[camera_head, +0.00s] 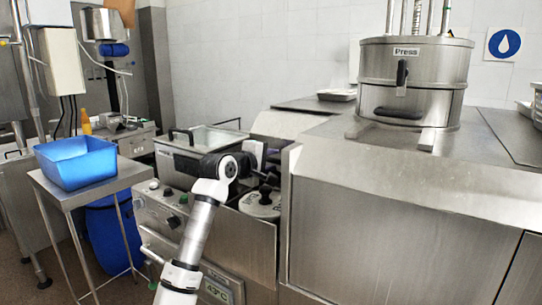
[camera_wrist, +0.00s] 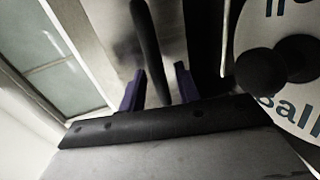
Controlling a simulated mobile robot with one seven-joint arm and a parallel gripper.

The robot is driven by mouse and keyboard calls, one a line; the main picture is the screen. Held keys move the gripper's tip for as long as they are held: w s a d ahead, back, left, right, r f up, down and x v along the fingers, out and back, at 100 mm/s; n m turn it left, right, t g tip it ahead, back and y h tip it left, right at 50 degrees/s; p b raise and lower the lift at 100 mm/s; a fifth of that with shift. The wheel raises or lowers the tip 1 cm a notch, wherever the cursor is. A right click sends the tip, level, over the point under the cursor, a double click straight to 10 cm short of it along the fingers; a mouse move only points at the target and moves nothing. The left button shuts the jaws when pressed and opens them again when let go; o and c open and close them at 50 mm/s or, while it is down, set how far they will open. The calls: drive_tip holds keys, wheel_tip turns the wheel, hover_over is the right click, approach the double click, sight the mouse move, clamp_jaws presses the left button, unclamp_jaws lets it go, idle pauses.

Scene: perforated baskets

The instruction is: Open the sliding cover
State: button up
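The sliding cover looks to be the framed glass panel (camera_head: 212,138) on the steel vat left of centre, with black bar handles at its ends. A framed glass panel also shows at the left of the wrist view (camera_wrist: 62,62). My gripper (camera_wrist: 160,88) has its two purple fingers apart. A black bar (camera_wrist: 147,45) runs between them, with gaps seen on both sides; I cannot tell whether it touches either finger. In the head view my gripper (camera_head: 260,152) is at the vat's right side, partly hidden by my wrist.
A round white lid with a black knob (camera_head: 262,205) lies just right of my gripper; it shows close at the right of the wrist view (camera_wrist: 300,60). The steel counter (camera_head: 400,175) with a press (camera_head: 415,75) stands right. A blue basket (camera_head: 75,165) is left.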

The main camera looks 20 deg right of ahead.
drive_tip(key=shift+w+d, duration=0.15)
drive_tip(key=shift+d, duration=0.05)
clamp_jaws()
idle(0.3)
